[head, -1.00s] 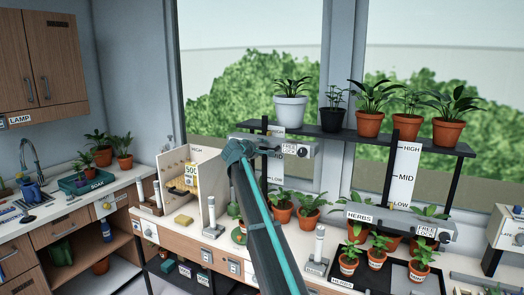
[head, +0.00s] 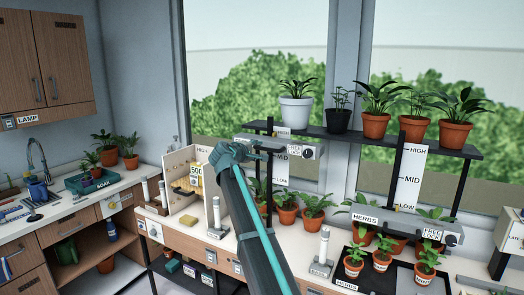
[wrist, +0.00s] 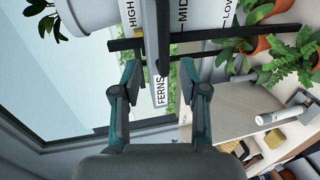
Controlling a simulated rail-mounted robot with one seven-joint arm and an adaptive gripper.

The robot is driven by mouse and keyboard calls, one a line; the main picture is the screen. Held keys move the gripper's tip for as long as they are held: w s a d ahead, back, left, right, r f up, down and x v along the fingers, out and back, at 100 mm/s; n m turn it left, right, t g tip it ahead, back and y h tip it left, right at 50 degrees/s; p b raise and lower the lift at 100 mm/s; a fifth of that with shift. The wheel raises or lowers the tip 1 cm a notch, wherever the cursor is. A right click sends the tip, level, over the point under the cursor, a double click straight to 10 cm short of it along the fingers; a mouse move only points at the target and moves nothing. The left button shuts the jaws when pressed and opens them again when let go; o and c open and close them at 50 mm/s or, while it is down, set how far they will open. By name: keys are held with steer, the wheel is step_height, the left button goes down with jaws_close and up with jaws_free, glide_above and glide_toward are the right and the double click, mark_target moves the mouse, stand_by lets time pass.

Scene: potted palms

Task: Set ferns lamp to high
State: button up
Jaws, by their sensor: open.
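The ferns lamp (head: 284,145) is a grey bar with a dark knob at its right end, mounted on dark posts before the left window. Its FERNS label (wrist: 160,90) shows in the wrist view. Behind it stands a white scale (head: 282,172) marked HIGH, MID and LOW; in the head view the bar overlaps it between HIGH and MID. My gripper (head: 257,148) is open at the lamp's left part and hides some of it. In the wrist view the label shows between the spread fingers (wrist: 160,72). I cannot tell whether they touch the lamp.
Potted plants stand on the dark upper shelf (head: 345,137) above the lamp, and ferns (head: 287,209) stand below it. The herbs lamp (head: 400,228) hangs low at the right. A grey-white cylinder stand (head: 323,250) stands on the counter.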

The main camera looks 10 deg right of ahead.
steer(key=shift+v, duration=1.25)
steer(key=s+f+m+g+y, duration=0.15)
steer(key=s+f, duration=0.25)
steer(key=f, duration=0.7)
steer(key=s+f+m+g+y, duration=0.15)
steer(key=s+f, duration=0.25)
steer(key=f, duration=0.8)
steer(key=s+f+m+g+y, duration=0.1)
steer(key=s+f+m+g, duration=0.2)
steer(key=f, duration=0.8)
steer(key=s+d+f+m+g+y, duration=0.1)
steer(key=s+f+g, duration=0.1)
steer(key=s+f, duration=0.85)
steer(key=s+d+f+g+y, duration=0.1)
steer(key=s+d+f+g, duration=0.1)
steer(key=s+f, duration=0.8)
steer(key=s+d+f+m+g+y, duration=0.15)
steer(key=s+f+g, duration=0.25)
steer(key=s+f, duration=1.3)
steer(key=s+d+f+m+g+y, duration=0.1)
steer(key=s+f+g, duration=0.1)
steer(key=s, duration=1.1)
steer(key=s+f+m+g, duration=0.1)
steer(key=s+f+g, duration=0.2)
steer(key=s, duration=1)
step_height(320, 180, down, 2)
steer(key=shift+s+d+f+y, duration=0.15)
steer(key=shift+d+y, duration=0.2)
steer(key=shift+d, duration=0.05)
